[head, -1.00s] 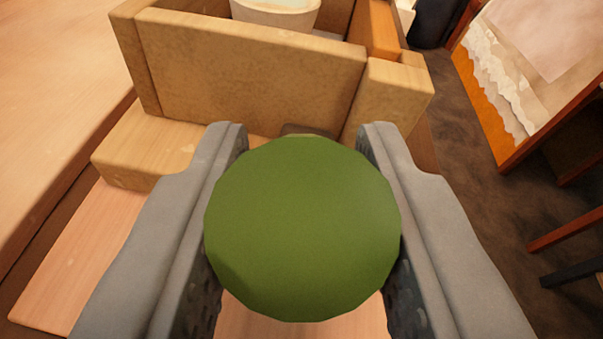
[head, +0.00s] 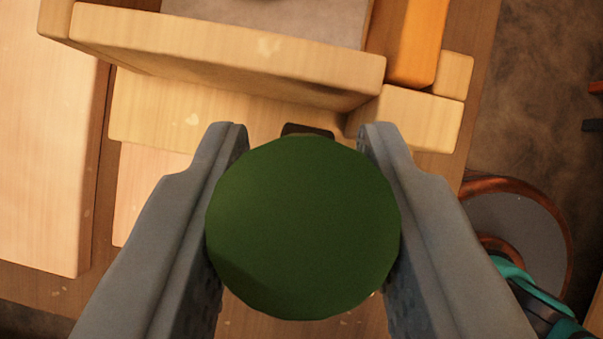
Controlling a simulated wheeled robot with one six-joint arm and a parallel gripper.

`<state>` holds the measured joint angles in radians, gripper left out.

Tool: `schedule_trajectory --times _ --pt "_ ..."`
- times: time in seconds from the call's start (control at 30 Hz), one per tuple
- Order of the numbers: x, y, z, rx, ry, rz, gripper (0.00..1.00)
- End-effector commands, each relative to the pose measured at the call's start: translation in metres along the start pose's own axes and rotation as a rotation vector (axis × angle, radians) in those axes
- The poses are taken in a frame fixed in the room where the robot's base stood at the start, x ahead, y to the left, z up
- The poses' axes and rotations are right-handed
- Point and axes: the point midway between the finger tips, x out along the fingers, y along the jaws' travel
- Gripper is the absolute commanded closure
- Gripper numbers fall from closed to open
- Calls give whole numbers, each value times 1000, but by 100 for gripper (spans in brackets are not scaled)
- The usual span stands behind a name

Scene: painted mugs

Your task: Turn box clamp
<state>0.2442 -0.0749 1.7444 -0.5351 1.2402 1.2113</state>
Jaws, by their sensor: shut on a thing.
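A round dark green knob (head: 302,228), which looks like the clamp's handle end, fills the middle of the head view. My gripper (head: 303,215) is shut on it, with one grey finger on each side. A small dark piece (head: 307,130) shows just beyond the knob, at the wooden box. The box (head: 225,52) is light wood and lies ahead at the top of the view. The rest of the clamp is hidden behind the knob.
An orange block (head: 417,40) lies at the box's right side. A pale board (head: 45,170) lies at the left. At the right, beyond the table edge, are a round brown-rimmed object (head: 520,235) and a teal and black item (head: 540,305).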

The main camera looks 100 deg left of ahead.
Motion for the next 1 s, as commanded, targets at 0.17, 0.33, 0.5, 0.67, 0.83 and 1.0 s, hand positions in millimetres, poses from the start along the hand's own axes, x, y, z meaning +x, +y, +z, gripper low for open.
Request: schedule_trajectory --times 0.17,0.33,0.5,0.67,0.83,1.0 --pt "2 1 -4 5 -37 -6 100" --pt "3 1 -4 5 -49 -8 100" --pt "3 1 -4 5 -50 -8 100" --pt "3 1 -4 5 -49 -7 66" --pt "3 1 -4 5 -49 -7 48" --pt "3 1 -4 5 -49 -7 48"
